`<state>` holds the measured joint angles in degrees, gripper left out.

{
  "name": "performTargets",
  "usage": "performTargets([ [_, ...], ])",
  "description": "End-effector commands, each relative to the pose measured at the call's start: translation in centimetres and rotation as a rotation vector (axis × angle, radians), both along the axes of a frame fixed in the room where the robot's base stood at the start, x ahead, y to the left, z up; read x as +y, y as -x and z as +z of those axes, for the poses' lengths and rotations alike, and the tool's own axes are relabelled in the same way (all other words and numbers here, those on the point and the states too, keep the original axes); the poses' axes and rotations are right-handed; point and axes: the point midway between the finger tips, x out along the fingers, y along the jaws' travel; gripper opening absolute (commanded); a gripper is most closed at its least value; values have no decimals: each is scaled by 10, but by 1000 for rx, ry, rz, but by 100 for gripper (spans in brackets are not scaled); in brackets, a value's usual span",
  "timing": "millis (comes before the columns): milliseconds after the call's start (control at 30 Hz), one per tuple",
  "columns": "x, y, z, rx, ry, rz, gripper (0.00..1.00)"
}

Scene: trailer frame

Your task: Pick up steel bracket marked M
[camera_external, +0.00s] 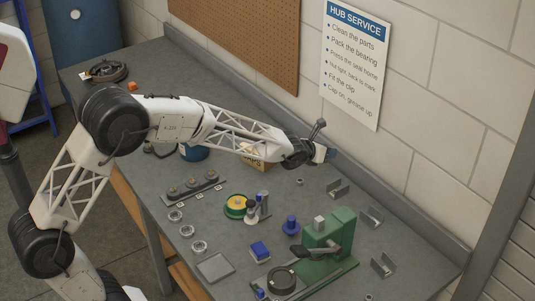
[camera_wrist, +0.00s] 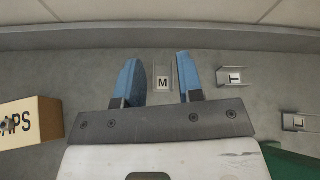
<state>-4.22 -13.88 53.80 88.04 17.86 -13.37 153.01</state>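The steel bracket marked M (camera_wrist: 163,76) is a small U-shaped piece on the grey bench, its black M on a white label. In the wrist view it lies between the two blue fingers of my gripper (camera_wrist: 158,80). The fingers are open and nothing is held. In the outside view my gripper (camera_external: 329,154) is raised above the bench, and the bracket (camera_external: 338,188), judged by its place in the row, stands below it. Contact is not visible.
A bracket marked T (camera_wrist: 233,77) lies right of M, and one marked L (camera_wrist: 300,122) is farther right. A CAPS box (camera_wrist: 30,123) is at left. A green press (camera_external: 330,238) stands on the bench. The wall (camera_external: 430,120) rises behind.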

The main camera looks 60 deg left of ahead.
Motion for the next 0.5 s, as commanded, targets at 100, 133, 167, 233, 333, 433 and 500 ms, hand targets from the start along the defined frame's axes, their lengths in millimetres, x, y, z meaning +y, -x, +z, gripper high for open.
performTargets([
  [100,5,2,1,-18,-68,-30,35],
  [133,6,2,1,-23,-84,-38,35],
  [167,8,3,1,-27,-101,-46,35],
  [233,10,4,1,-35,-136,-61,35],
  [333,13,5,1,-48,-185,-82,35],
  [433,13,5,-30,-43,-186,-84,35],
  [500,13,5,-47,-43,-184,-83,35],
])
